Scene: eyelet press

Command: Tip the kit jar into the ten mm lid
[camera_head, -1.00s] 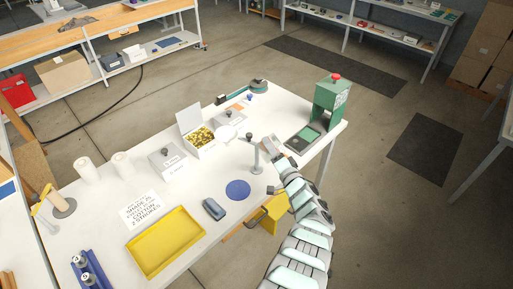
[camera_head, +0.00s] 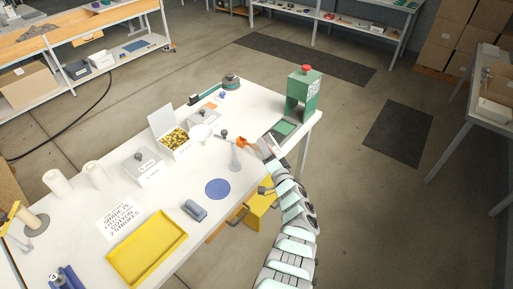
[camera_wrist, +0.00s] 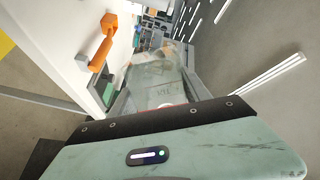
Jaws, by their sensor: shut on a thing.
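My gripper (camera_head: 268,150) is over the right edge of the white table, shut on a clear jar. In the wrist view the jar (camera_wrist: 160,88) lies between the fingers, with blurred lettering on its side that I cannot read for certain. It appears tilted, and its contents are unclear. A closed white box with a dark knob (camera_head: 148,170) is nearer the front. Its label is too small to read, so I cannot tell which lid is the ten mm one.
A grey post (camera_head: 235,155) with an orange lever (camera_head: 244,144) stands close left of my gripper; the orange part also shows in the wrist view (camera_wrist: 103,42). A green press (camera_head: 303,92) is behind. A blue disc (camera_head: 217,189) and a yellow tray (camera_head: 147,250) lie in front.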

